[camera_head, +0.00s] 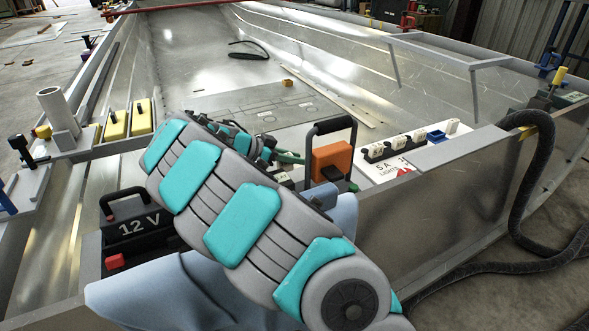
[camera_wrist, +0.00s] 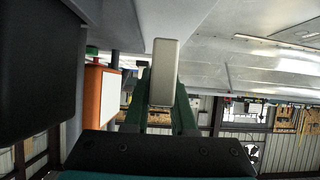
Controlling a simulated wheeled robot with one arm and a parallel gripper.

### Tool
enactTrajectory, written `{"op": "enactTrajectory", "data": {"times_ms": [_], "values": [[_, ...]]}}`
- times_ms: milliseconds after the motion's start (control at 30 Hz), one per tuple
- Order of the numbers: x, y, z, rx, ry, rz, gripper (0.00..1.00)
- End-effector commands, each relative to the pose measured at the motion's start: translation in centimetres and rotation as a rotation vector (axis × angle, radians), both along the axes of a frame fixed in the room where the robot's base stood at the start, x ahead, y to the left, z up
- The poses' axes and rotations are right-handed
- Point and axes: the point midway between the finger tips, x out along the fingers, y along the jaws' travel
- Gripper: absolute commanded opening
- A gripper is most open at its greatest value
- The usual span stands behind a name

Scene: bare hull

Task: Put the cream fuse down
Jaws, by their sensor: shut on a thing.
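In the wrist view the cream fuse (camera_wrist: 164,62), a pale upright block, sits between the dark green fingers of my gripper (camera_wrist: 162,98). The gripper is shut on it. In the head view my arm covers most of the gripper, and I cannot make out the held fuse there. A white fuse panel (camera_head: 462,141) lies right of my arm, marked "5 A LIGHTS", with several cream fuses (camera_head: 397,142) in dark holders. I cannot tell whether the held fuse touches anything.
An orange unit with a black handle (camera_head: 331,160) stands close right of my arm; its orange side shows in the wrist view (camera_wrist: 103,92). A black 12 V battery (camera_head: 139,226) stands at left. A thick black hose (camera_head: 518,190) hangs over the right hull edge. The hull floor beyond is mostly clear.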

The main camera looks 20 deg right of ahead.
Motion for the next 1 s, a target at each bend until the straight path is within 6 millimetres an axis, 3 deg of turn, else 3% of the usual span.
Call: {"op": "enactTrajectory", "data": {"times_ms": [267,700,733,1000], "values": [[-0.1,0.0,-3.2,-0.002,0.003,-0.002,0.0],[0.0,0.0,-3.7,-0.001,0.0,0.0,0.0],[0.0,0.0,-3.6,-0.001,0.0,0.0,0.26],[0.0,0.0,-3.6,-0.001,0.001,0.0,0.54]]}}
